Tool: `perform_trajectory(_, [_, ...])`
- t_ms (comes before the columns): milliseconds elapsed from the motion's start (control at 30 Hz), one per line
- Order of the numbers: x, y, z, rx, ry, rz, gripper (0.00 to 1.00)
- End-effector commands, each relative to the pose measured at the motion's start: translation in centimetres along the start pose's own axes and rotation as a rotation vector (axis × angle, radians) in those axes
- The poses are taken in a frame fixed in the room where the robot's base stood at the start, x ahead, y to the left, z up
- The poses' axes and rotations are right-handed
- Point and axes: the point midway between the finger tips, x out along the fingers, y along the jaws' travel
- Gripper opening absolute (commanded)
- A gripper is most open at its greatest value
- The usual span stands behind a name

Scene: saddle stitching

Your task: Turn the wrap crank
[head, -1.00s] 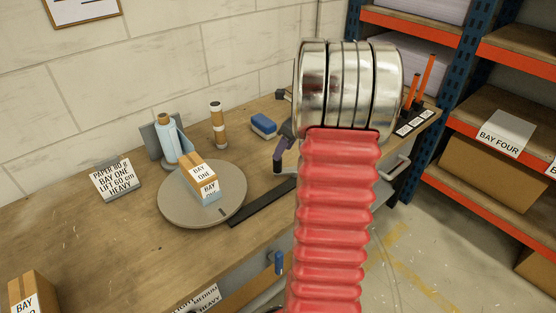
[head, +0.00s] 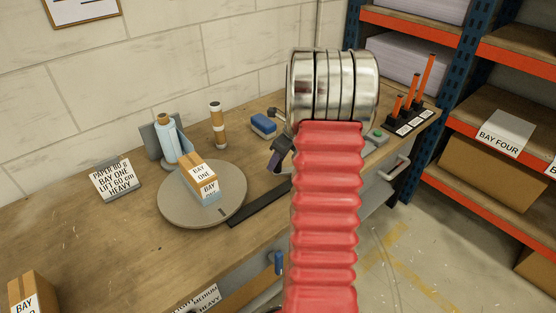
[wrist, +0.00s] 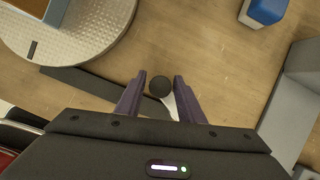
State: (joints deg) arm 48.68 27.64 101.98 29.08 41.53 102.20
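The crank shows in the wrist view as a round black knob (wrist: 160,86) with a pale arm (wrist: 183,104) running down to the right. My gripper (wrist: 160,79) is open, with one dark finger on each side of the knob and small gaps visible. I cannot tell the finger height relative to the knob. In the head view my gripper (head: 281,157) is over the bench, right of the grey turntable (head: 178,206), and the crank is hidden there. A box labelled bay one (head: 201,178) stands on the turntable.
A long dark strip (head: 259,204) lies between turntable and gripper. A blue block (head: 263,124), a roll stand (head: 217,125), a wrap roll (head: 172,140) and a sign (head: 116,179) stand on the bench (head: 90,235). A grey block (wrist: 290,95) is at right in the wrist view.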

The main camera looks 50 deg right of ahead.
Motion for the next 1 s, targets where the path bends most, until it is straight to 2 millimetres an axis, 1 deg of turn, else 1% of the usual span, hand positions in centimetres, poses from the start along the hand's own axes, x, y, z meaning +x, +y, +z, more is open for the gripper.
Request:
perform_trajectory(33, [-0.01, 0.01, 0.01, 0.0, 0.0, 0.0, 0.31])
perform_trajectory(67, [-0.01, 0.01, 0.01, 0.0, 0.0, 0.0, 0.29])
perform_trajectory(467, [-0.01, 0.02, 0.02, 0.0, 0.0, 0.0, 0.01])
perform_trajectory(700, [-0.01, 0.03, 0.03, 0.0, 0.0, 0.0, 0.0])
perform_trajectory(733, [-0.05, -0.42, -0.07, 0.001, 0.0, 0.0, 0.0])
perform_trajectory(1000, [0.06, 0.13, 0.24, 0.005, 0.0, -0.004, 0.0])
